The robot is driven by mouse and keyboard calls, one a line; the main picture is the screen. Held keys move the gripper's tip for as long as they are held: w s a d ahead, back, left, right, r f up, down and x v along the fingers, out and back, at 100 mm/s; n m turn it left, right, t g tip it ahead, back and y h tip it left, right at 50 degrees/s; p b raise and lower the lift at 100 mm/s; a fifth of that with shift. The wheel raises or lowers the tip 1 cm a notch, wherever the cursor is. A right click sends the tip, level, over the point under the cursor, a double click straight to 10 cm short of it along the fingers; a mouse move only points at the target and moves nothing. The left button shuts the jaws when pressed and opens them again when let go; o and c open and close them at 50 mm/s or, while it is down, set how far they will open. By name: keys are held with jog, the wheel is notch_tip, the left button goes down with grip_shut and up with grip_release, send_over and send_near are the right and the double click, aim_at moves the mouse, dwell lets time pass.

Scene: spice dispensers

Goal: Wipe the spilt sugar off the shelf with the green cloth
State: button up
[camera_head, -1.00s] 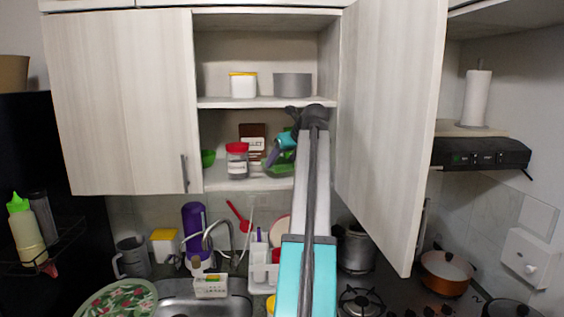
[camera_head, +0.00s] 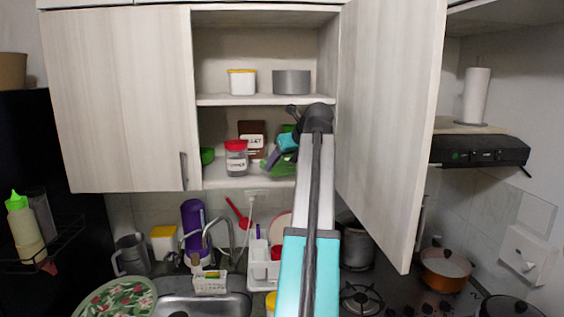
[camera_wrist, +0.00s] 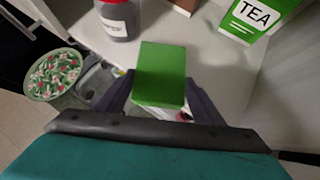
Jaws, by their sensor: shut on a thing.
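My gripper (camera_wrist: 159,88) is shut on the green cloth (camera_wrist: 160,66), which looks like a thick green block between the two fingers in the wrist view. In the head view my gripper (camera_head: 277,153) is inside the open cupboard, over the right part of the lower shelf (camera_head: 222,181). The pale shelf (camera_wrist: 212,55) lies beneath the cloth in the wrist view. I cannot tell whether the cloth touches it. I cannot make out any spilt sugar; the cloth, gripper and arm cover part of the shelf.
A red-lidded jar (camera_head: 236,158) stands left of my gripper. A brown box (camera_head: 251,135) is behind it, and a green tea box (camera_wrist: 256,14) is at the wrist view's upper right. A green bowl (camera_head: 207,156) is at the shelf's left. The open door (camera_head: 388,130) flanks my arm.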

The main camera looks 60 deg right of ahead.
jog(key=s+a, duration=0.8)
jog(key=a, duration=0.3)
jog(key=shift+a, duration=0.2)
dwell(1.0)
jog(key=shift+s, duration=0.1)
dwell(0.4)
jog(key=w+a+f+n+t+y+b, duration=0.1)
jog(key=w+a+f+n+y+b, duration=0.6)
jog(key=w+a+f, duration=1.65)
jog(key=w+a+f+n+g+y+b, duration=0.2)
jog(key=w+a+f+n+b, duration=0.1)
jog(key=a+f, duration=0.9)
jog(key=w+a+f+n+g+y+b, duration=0.1)
jog(key=w+a+f+n, duration=0.4)
jog(key=a+f, duration=0.8)
jog(key=shift+a+f+n+g+y+b, duration=0.35)
jog(key=shift+a+n+y+b, duration=0.65)
jog(key=shift+a, duration=1.8)
jog(key=shift+s+m, duration=0.15)
jog(key=shift+m, duration=0.25)
